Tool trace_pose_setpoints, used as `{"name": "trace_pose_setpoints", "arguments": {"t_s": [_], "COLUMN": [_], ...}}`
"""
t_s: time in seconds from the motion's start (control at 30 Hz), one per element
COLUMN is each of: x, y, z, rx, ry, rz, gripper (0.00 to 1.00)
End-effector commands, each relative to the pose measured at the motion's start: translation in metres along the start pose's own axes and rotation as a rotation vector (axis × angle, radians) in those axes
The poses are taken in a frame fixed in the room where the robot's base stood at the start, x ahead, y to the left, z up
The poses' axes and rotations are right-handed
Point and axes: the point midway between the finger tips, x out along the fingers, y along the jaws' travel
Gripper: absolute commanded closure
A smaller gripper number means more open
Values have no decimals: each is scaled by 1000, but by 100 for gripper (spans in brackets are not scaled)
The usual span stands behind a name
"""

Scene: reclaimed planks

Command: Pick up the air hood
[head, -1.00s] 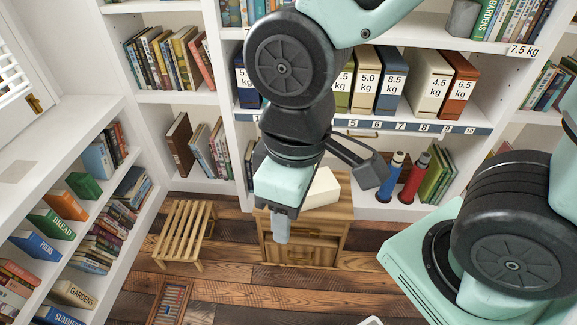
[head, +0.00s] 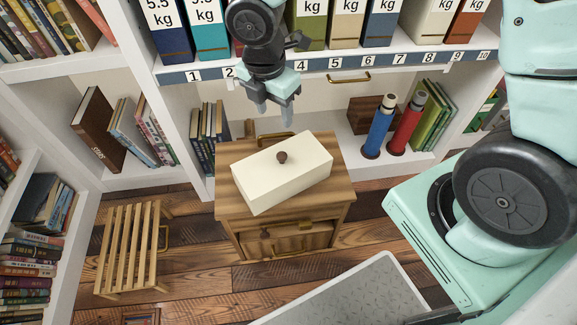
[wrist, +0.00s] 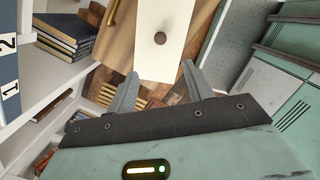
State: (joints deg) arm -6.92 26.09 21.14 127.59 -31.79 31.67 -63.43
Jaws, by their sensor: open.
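The cream box-shaped cover with a round brown knob, which I take as the air hood (head: 300,174), sits on top of a small wooden cabinet (head: 326,203). In the wrist view the air hood (wrist: 165,15) lies beyond the fingertips, with its knob (wrist: 160,38) showing roughly between them. My gripper (head: 273,110) is open and empty, behind and above the air hood in the head view, in front of the shelf edge. Its two fingers also show in the wrist view (wrist: 160,72), apart from the hood. Nothing hides the knob.
A numbered shelf edge (head: 322,65) with weight-labelled binders runs behind my gripper. Blue (head: 379,126) and red (head: 407,123) cylinders stand on the lower shelf at right. A slatted wooden stool (head: 130,245) stands left of the cabinet. A grey tray (head: 350,295) is at the front.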

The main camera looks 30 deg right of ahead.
Motion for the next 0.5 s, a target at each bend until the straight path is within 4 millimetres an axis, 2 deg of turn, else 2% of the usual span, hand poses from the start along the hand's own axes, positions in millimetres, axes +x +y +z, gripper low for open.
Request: {"name": "trace_pose_setpoints", "arguments": {"t_s": [0.3, 0.5], "x": [69, 102], "y": [-1, -1], "z": [-2, -2], "rx": [0, 2], "ry": [0, 0], "rz": [-4, -3], "gripper": [48, 48]}}
